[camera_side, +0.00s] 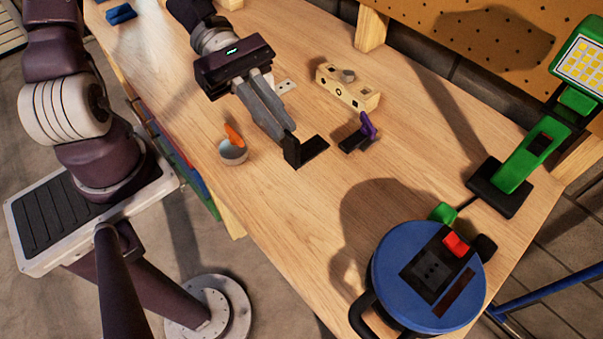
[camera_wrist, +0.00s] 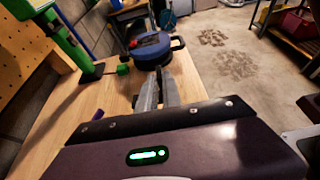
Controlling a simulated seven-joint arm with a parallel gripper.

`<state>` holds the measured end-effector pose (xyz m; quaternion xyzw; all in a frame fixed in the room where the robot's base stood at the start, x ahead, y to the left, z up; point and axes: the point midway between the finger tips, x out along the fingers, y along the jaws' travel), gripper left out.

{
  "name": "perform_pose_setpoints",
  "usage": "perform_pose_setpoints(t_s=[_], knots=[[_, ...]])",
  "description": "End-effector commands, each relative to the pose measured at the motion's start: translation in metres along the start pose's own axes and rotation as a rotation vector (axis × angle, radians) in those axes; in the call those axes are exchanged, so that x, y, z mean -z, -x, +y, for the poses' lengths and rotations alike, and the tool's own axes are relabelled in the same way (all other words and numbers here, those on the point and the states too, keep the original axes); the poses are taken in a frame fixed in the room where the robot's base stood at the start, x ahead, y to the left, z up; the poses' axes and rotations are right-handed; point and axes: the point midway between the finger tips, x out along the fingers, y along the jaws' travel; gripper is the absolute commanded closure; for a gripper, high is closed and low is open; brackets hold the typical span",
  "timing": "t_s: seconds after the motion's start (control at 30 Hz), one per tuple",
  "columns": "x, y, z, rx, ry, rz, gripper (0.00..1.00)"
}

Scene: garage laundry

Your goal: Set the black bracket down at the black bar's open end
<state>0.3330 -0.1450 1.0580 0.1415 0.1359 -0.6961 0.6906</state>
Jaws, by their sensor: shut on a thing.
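My gripper (camera_side: 284,132) points down over the wooden bench, its fingers shut on the black bracket (camera_side: 311,150). The bracket is L-shaped, with an upright plate at the fingertips and a flat arm reaching right. It is at or just above the bench top; I cannot tell whether it touches. The black bar (camera_side: 351,143) lies a short gap to the right, with a purple upright piece (camera_side: 369,126) at its far right end. Its near left end is bare and faces the bracket.
A cup with an orange item (camera_side: 233,150) stands left of the bracket. A wooden block with holes (camera_side: 347,86) lies behind the bar. A blue round device (camera_side: 425,278) stands at the front right, a green lamp (camera_side: 530,160) at the right. Bench between is clear.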

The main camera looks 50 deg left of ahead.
Motion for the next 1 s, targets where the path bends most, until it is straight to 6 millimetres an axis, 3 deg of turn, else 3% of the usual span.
perform_pose_setpoints(t_s=[0.1,0.43,0.63,0.7,0.77,1.0], knots=[[0.024,-0.011,-0.002,0.006,0.005,-0.008,1.00],[0.078,-0.034,-0.001,0.004,0.003,-0.005,1.00],[0.082,-0.035,-0.001,0.002,0.001,0.001,1.00],[0.083,-0.035,-0.001,0.001,0.001,0.003,0.81],[0.083,-0.035,-0.001,0.001,0.001,0.002,0.70],[0.082,-0.035,-0.001,0.002,0.001,0.000,0.70]])
